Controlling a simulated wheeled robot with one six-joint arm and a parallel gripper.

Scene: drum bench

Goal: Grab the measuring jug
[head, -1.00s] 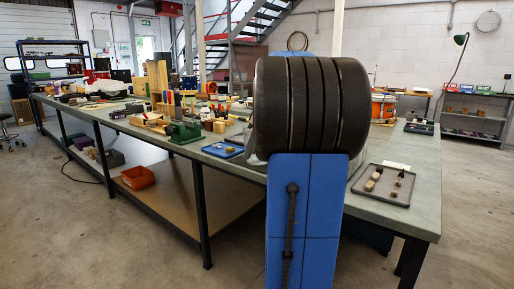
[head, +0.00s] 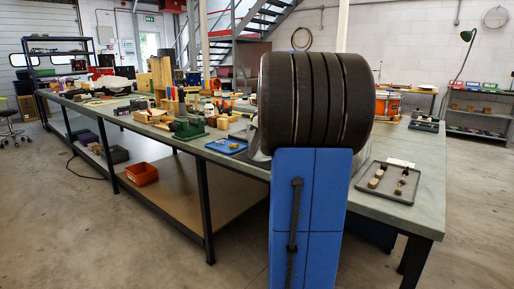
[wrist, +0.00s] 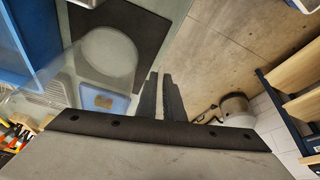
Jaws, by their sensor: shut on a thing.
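The measuring jug (wrist: 92,62) is clear and see-through, at the left of the wrist view, with a round end showing towards the top. My gripper (wrist: 161,82) is in the middle of the wrist view. Its two dark fingers are close together at the jug's right side, shut on it; which part of the jug lies between them is hard to make out. In the head view my arm hides the gripper. A pale, see-through patch (head: 257,148) at the arm's left edge may be part of the jug.
The long grey bench (head: 406,215) runs from left to right front, crowded with tools. A blue tray (head: 225,147) lies left of my arm. A dark tray (head: 390,184) with small blocks lies to the right. An orange bin (head: 142,174) sits on the lower shelf.

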